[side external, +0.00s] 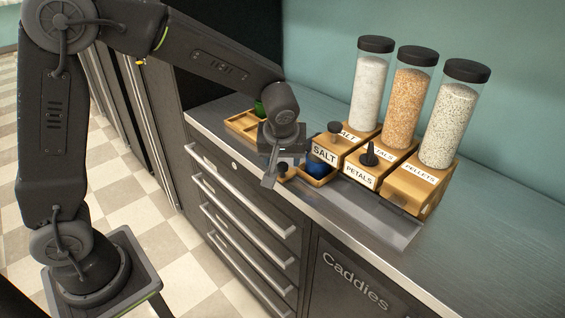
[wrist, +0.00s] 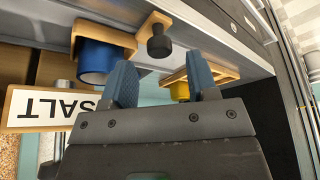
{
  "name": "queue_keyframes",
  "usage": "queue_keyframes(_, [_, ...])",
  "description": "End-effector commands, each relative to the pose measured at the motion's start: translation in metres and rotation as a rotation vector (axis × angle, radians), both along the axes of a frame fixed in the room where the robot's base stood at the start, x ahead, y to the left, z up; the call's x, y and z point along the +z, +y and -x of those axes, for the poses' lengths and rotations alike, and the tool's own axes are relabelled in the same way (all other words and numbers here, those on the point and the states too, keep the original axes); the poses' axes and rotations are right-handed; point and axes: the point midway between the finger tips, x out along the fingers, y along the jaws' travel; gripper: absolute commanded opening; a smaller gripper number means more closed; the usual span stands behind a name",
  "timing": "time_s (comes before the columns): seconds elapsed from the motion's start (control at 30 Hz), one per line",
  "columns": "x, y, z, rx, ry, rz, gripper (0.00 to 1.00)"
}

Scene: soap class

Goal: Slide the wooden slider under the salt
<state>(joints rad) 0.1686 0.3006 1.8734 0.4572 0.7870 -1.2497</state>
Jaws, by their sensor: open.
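The wooden slider (side external: 318,182) is a small tray with a dark knob at its left end. It sits on the metal rail in front of the dispensers and holds a blue cup (side external: 316,169). The wrist view shows the slider (wrist: 103,34), the blue cup (wrist: 95,62) and the dark knob (wrist: 158,43). The salt dispenser (side external: 324,155), labelled SALT, stands just behind and right of the slider. My gripper (side external: 272,172) is at the slider's left end, near the knob. In the wrist view my gripper (wrist: 163,80) is open and empty, with the knob beyond the gap between its fingers.
The petals (side external: 360,175) and pellets (side external: 418,182) dispensers stand right of the salt. A wooden tray (side external: 240,122) with a green item lies behind my gripper. The wrist view shows a yellow cup (wrist: 180,91) by another wooden holder. The metal rail (side external: 385,228) is clear toward the front right.

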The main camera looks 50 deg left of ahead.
Motion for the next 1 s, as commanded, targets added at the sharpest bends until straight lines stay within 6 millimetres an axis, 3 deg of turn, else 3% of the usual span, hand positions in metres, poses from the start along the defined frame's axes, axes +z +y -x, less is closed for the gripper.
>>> queue_keyframes(0.2, [-0.024, 0.007, -0.007, 0.001, 0.001, 0.0, 0.53])
queue_keyframes(0.57, [-0.029, 0.008, -0.009, 0.001, -0.001, 0.001, 0.53])
queue_keyframes(1.0, [-0.028, 0.008, -0.009, 0.001, -0.001, 0.001, 0.13])
